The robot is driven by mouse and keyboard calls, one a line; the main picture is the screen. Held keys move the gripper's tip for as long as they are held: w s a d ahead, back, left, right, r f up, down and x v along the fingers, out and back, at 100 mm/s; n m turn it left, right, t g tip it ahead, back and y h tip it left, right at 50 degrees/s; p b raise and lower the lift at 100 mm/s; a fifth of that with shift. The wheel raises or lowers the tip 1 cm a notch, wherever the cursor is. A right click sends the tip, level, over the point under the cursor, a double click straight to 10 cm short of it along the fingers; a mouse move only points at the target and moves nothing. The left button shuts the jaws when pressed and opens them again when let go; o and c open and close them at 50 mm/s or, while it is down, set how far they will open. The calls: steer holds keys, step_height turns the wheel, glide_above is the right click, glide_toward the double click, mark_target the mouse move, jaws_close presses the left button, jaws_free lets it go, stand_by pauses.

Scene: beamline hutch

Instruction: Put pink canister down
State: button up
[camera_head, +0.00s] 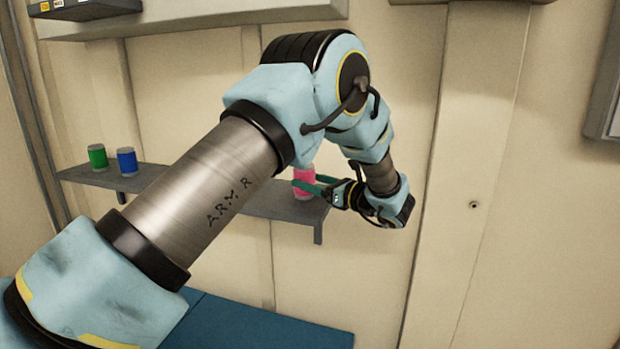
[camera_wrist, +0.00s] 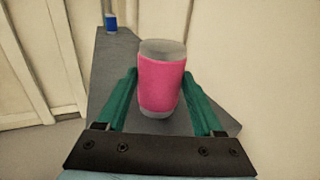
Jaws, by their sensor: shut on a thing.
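The pink canister (camera_wrist: 161,84) has a grey top and a grey base band, and stands upright between the green fingers of my gripper (camera_wrist: 161,98). My gripper is shut on it, with one finger on each side. In the head view the pink canister (camera_head: 304,182) is at the right end of the grey wall shelf (camera_head: 262,203), partly hidden by my gripper (camera_head: 305,187). The shelf (camera_wrist: 118,62) lies directly below it in the wrist view. I cannot tell whether the canister's base touches the shelf.
A green canister (camera_head: 97,156) and a blue canister (camera_head: 127,160) stand on the shelf's left part. The blue one also shows at the far end in the wrist view (camera_wrist: 111,22). My arm hides the shelf's middle. A blue surface (camera_head: 260,325) lies below.

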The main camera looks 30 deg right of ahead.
steer(key=shift+f, duration=0.2)
steer(key=o, duration=1.5)
steer(key=shift+o, duration=0.2)
steer(key=shift+r, duration=0.2)
steer(key=b+v, duration=0.4)
steer(key=v, duration=0.8)
steer(key=shift+b, duration=0.3)
